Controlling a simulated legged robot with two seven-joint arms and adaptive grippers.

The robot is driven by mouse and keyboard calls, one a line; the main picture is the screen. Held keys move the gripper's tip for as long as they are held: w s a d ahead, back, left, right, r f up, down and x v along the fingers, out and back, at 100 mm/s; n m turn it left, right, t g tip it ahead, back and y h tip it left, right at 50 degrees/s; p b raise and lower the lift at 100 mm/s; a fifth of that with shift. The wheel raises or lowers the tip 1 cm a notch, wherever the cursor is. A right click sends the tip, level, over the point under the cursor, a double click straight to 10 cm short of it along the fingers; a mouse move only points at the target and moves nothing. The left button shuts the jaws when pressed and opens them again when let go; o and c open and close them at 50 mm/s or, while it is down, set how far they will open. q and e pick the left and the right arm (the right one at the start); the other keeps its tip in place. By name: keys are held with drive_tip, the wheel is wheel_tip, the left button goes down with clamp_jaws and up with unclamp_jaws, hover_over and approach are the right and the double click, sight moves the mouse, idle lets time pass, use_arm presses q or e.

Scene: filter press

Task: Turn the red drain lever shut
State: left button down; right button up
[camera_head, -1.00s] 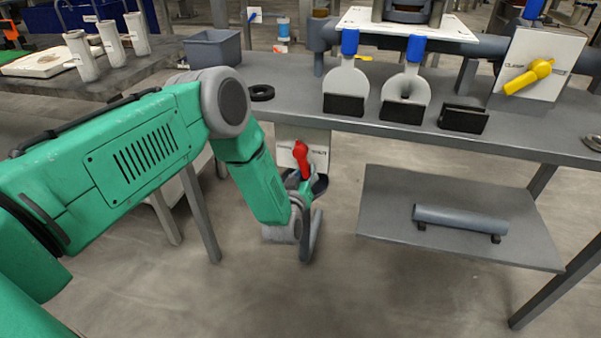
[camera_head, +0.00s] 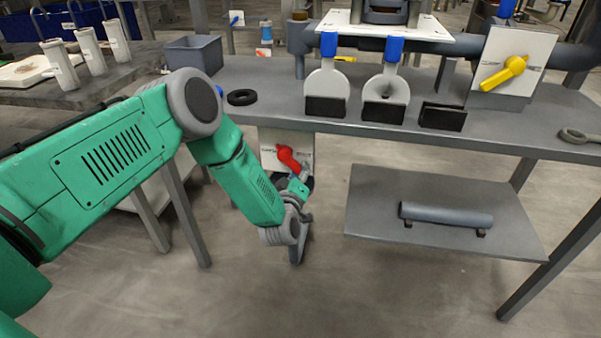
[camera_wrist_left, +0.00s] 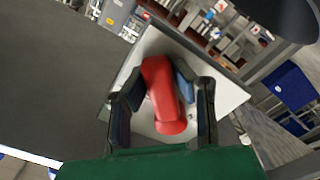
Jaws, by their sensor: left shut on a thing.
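The red drain lever (camera_head: 289,159) is on a pale plate (camera_head: 270,145) below the front edge of the bench. In the head view its handle slants, from upper left to lower right. My left gripper (camera_head: 301,181) is at the handle's lower right end, and the arm partly hides its fingers. In the left wrist view the red lever (camera_wrist_left: 162,95) lies between the two dark fingers of the left gripper (camera_wrist_left: 161,112), which are shut on it. The lever's end points toward the palm. My right gripper is not in view.
The bench (camera_head: 270,80) overhangs the lever. A black ring (camera_head: 242,97) and a grey bin (camera_head: 193,55) sit on top. A yellow lever (camera_head: 504,74) is at the right. A lower shelf (camera_head: 440,240) holds a grey cylinder (camera_head: 446,214). Bench legs stand left of my gripper.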

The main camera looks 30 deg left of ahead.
use_arm(q)
drive_tip(key=shift+s+a, duration=0.15)
drive_tip(key=shift+a, duration=0.1)
drive_tip(key=c, duration=1.6)
unclamp_jaws()
drive_tip(key=shift+o, duration=1.4)
drive_tip(key=shift+s+r, duration=0.15)
drive_tip(key=shift+r, duration=0.05)
drive_tip(key=shift+f, duration=0.15)
drive_tip(key=shift+s, duration=0.1)
drive_tip(key=v, duration=1.1)
drive_tip(key=shift+s, duration=0.35)
